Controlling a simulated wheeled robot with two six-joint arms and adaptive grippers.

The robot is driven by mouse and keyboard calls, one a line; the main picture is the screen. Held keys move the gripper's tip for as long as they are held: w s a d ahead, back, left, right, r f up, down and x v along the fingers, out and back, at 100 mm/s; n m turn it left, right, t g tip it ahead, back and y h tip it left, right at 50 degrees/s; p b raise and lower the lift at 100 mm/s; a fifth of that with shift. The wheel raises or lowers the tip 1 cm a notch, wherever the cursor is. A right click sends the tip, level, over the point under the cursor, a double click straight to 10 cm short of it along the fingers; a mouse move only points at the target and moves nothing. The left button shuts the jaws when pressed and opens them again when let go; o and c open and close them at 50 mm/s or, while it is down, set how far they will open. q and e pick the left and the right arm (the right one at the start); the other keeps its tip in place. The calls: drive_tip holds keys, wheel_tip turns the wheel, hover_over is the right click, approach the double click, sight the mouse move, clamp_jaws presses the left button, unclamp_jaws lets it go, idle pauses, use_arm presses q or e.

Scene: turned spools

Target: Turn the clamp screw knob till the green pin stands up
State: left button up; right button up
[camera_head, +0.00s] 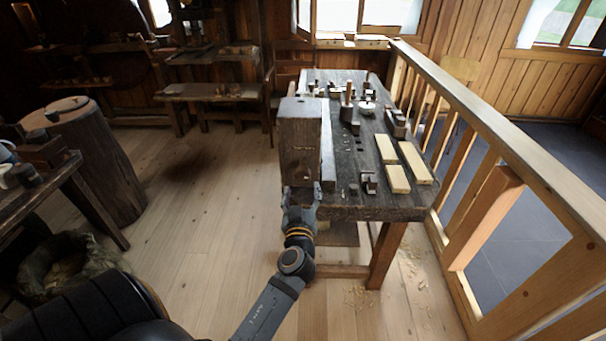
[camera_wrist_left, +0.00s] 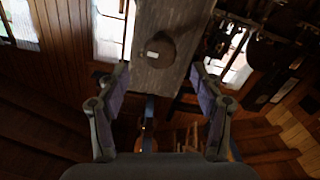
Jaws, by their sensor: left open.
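My left gripper (camera_head: 302,191) is at the front left corner of the workbench, at the near foot of a tall wooden block (camera_head: 301,140). In the left wrist view the left gripper (camera_wrist_left: 160,70) is open, its fingers wide apart with nothing between them. Beyond the fingertips a dark rounded knob (camera_wrist_left: 165,42) with a small pale mark sits on a grey wooden face (camera_wrist_left: 150,78). It looks like the clamp screw knob, apart from the fingers. I cannot make out the knob in the head view. No green pin can be made out. My right gripper is not in view.
The workbench (camera_head: 342,213) carries pale wooden slats (camera_head: 396,178) and several small dark parts. A wooden railing (camera_head: 490,125) runs along its right side. A log stump (camera_head: 95,160) and another table stand at the left. The floor between is open.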

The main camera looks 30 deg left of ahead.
sight(303, 177)
use_arm(q)
drive_tip(key=p+x, duration=0.2)
drive_tip(key=x, duration=0.5)
drive_tip(key=shift+w+a, duration=0.25)
drive_tip(key=shift+w, duration=0.25)
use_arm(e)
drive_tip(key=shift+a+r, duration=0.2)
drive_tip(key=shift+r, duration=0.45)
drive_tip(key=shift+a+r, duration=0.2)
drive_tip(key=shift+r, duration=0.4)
use_arm(q)
drive_tip(key=c, duration=1.2)
drive_tip(key=shift+o, duration=0.2)
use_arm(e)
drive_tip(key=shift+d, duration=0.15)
use_arm(q)
drive_tip(key=shift+f, duration=0.1)
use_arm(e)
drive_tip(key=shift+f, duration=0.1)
